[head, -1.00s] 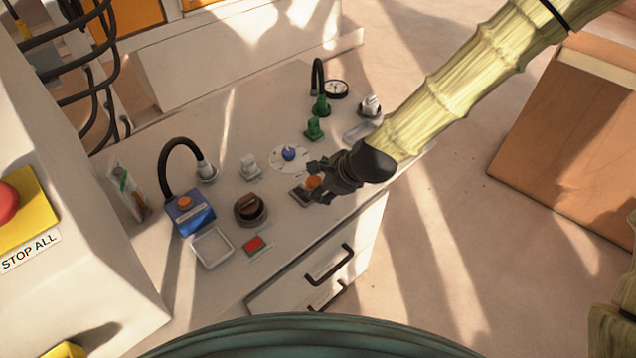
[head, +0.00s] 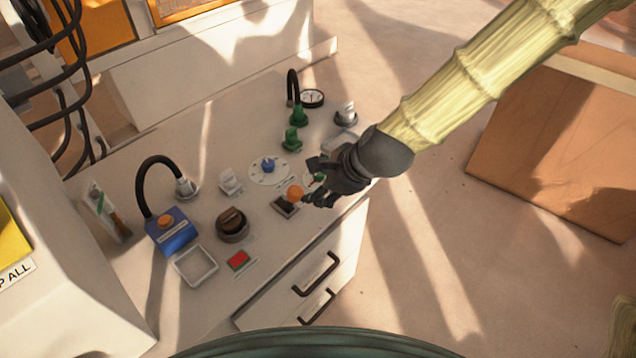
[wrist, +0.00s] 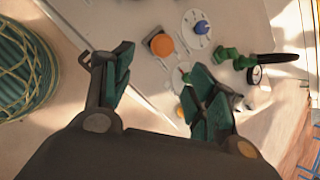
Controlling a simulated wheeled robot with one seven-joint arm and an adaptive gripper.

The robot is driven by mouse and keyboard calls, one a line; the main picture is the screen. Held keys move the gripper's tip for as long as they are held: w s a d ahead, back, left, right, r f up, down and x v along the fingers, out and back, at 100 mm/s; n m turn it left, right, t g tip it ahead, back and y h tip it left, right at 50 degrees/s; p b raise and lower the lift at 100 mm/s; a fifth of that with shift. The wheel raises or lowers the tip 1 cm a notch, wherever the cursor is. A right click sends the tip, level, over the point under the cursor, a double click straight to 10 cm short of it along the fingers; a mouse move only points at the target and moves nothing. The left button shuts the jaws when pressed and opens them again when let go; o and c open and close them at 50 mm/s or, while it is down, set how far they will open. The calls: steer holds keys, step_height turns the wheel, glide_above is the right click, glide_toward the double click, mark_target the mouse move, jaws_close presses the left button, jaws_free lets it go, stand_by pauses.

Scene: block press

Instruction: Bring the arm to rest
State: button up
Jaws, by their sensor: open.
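My gripper (head: 314,181) hangs over the right front part of the white worktop (head: 110,192), at the end of my pale arm, which comes in from the upper right. In the wrist view my gripper (wrist: 160,88) has its two dark green fingers spread apart with nothing between them. An orange button (head: 295,193) on a dark square base is just left of the fingers in the head view. The same orange button (wrist: 162,45) shows beyond the fingertips in the wrist view, apart from them.
A blue knob on a white dial (head: 268,166), green fittings (head: 292,139), a round gauge (head: 312,98) and a blue box (head: 172,231) stand on the worktop. A red button (head: 238,260) and an empty tray (head: 196,266) are nearer. A brown box (head: 550,150) stands right; floor between is clear.

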stand_by(0.4)
steer(key=s+d+f+n+g+h, duration=0.1)
steer(key=s+d+f+n, duration=0.35)
steer(key=f, duration=0.45)
steer(key=s+d+f+n+g+h, duration=0.1)
steer(key=s+d+f+n+h, duration=0.1)
steer(key=s+d+f+n, duration=0.5)
steer(key=s+d+f+n+g+h, duration=0.1)
steer(key=s+d+f, duration=0.3)
steer(key=f, duration=0.7)
steer(key=s+d+f+n+g+h+p, duration=0.1)
steer(key=s+d+f+n, duration=0.5)
steer(key=s, duration=0.4)
steer(key=shift+d+f+g+h, duration=0.3)
steer(key=shift+d+f, duration=0.2)
steer(key=shift+d, duration=0.2)
steer(key=shift+n, duration=0.25)
